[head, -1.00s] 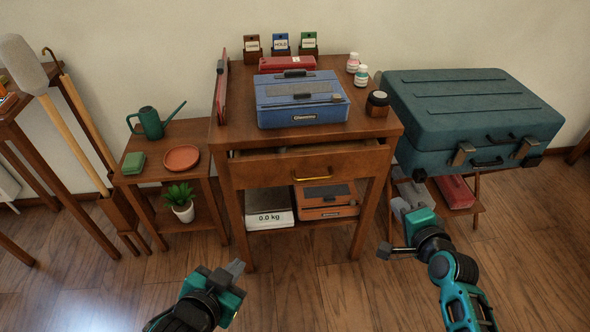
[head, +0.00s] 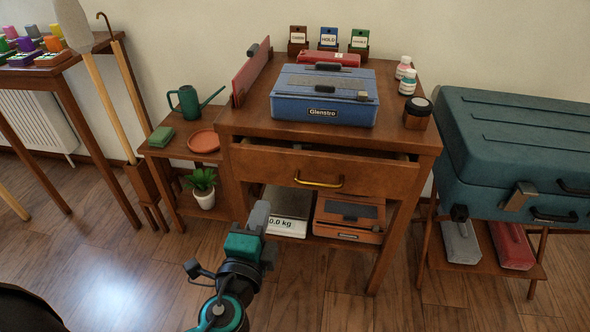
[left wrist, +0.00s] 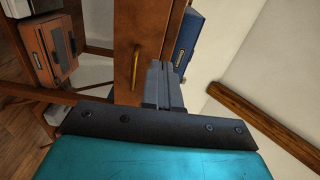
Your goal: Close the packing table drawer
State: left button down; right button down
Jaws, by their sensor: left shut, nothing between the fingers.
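The packing table (head: 240,124) is a brown wooden desk, and its drawer (head: 375,175) stands partly pulled out, with a dark gap showing above the front panel. A brass handle (head: 320,181) is on the drawer front and also shows in the left wrist view (left wrist: 136,65). My left gripper (head: 259,214) is shut and empty, low in front of the table's left side, below the drawer front in the picture. In the left wrist view, its closed fingers (left wrist: 164,83) point toward the drawer front beside the handle; contact cannot be told. My right gripper is out of view.
A blue case (head: 325,97) and small jars stand on the tabletop. A scale (head: 288,226) and an orange case (head: 348,218) sit on the shelf below. A plant stand is left, a teal suitcase (head: 510,150) right. Floor in front is clear.

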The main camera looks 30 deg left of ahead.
pick_arm(q)
jog(key=p, duration=0.2)
send_near(281, 155)
jog(key=x, duration=0.5)
jog(key=shift+w+a, duration=0.1)
jog(key=shift+w, duration=0.2)
jog(key=shift+w+a, duration=0.15)
jog(key=shift+w, duration=0.45)
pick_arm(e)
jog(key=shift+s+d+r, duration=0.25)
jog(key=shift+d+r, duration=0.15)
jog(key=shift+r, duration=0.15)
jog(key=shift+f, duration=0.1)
pick_arm(q)
jog(key=shift+x, duration=1.3)
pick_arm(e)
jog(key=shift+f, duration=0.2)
pick_arm(q)
jog(key=shift+s, duration=0.1)
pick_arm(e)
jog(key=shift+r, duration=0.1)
